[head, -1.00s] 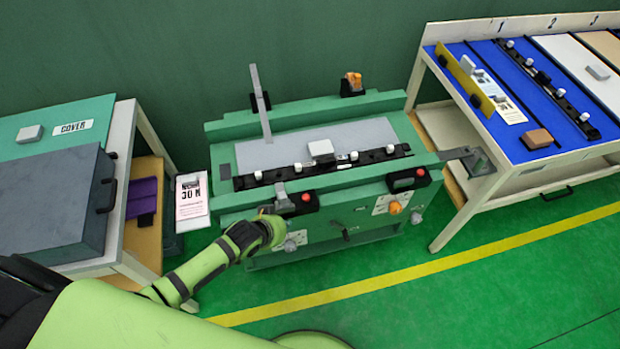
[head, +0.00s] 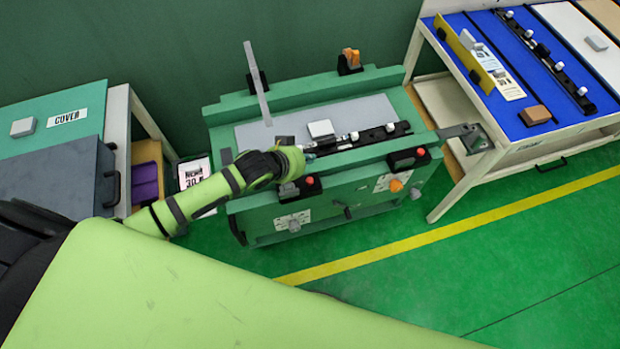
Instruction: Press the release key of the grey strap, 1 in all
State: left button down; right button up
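A green fixture (head: 330,92) holds a grey panel (head: 372,108) with a black clip strip (head: 378,134) along its front. A long grey strap (head: 257,85) stands up, slightly tilted, by a black block at the back left. A second grey bar (head: 455,132) sticks out from the right side. Two black blocks with red buttons sit on the front: the left button (head: 309,181) and the right button (head: 421,152). My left gripper (head: 308,155) is over the strip's left part, behind the left button. My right gripper is out of view.
An orange-topped black block (head: 350,61) stands at the back. A white block (head: 320,128) lies on the panel. A blue-topped table (head: 520,70) is on the right. A grey case (head: 50,180) is on the left bench. The floor in front is clear.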

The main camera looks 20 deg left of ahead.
aim_at(307, 181)
pick_arm(q)
notch_tip(307, 181, down, 8)
jog(key=b, duration=0.7)
jog(key=shift+b, duration=0.35)
jog(key=shift+f, duration=0.45)
jog(key=shift+f, duration=0.15)
dwell(0.4)
jog(key=shift+f+b, duration=0.25)
jog(key=shift+b, duration=0.05)
jog(key=shift+f, duration=0.2)
dwell(0.3)
